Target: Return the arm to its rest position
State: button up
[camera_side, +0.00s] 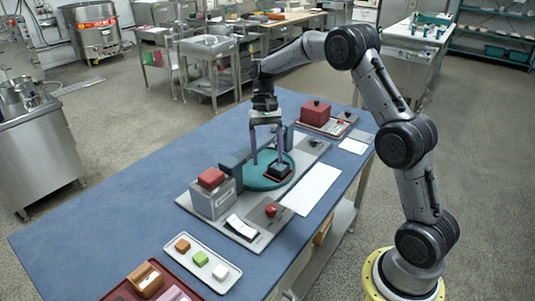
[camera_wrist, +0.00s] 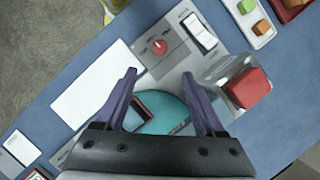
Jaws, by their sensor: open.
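My gripper (camera_side: 267,160) points down over the colloid mill on the blue table, its two purple fingers spread apart with nothing between them. Below it are the mill's teal disc (camera_side: 252,180) and a small dark block with a reddish edge (camera_side: 279,171). I cannot tell the exact gap between the fingertips and the disc. In the wrist view the open gripper (camera_wrist: 160,76) frames part of the teal disc (camera_wrist: 172,108), and the dark block is partly hidden behind the left finger and gripper body.
A grey box with a red top (camera_side: 211,178), a white rocker switch (camera_side: 242,227) and a red knob (camera_side: 271,210) stand on the mill's plate. A white tray (camera_side: 228,267) holds coloured cubes. A red block (camera_side: 316,112) stands behind. The table's left part is clear.

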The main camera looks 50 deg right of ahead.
jog(key=s+a+r+n+t+h, duration=0.1)
jog(key=s+a+r, duration=0.2)
jog(key=s+r, duration=0.15)
jog(key=s+a+r+n+t, duration=0.1)
jog(key=s+a+r+t, duration=0.15)
jog(key=r, duration=0.35)
jog(key=s+a+r+n+t+h, duration=0.1)
jog(key=s+a+r, duration=0.1)
jog(key=s+r, duration=0.3)
jog(key=s+a+r+n+t, duration=0.1)
jog(key=s+a+n+t, duration=0.15)
jog(key=s, duration=0.65)
jog(key=s+d+f+n+t+h, duration=0.1)
jog(key=s+f+n, duration=0.2)
jog(key=s+f, duration=0.1)
jog(key=shift+s+f+t, duration=0.35)
jog(key=shift+f+t, duration=0.05)
jog(key=shift+f, duration=0.5)
jog(key=shift+d+n, duration=0.1)
jog(key=shift+n, duration=0.15)
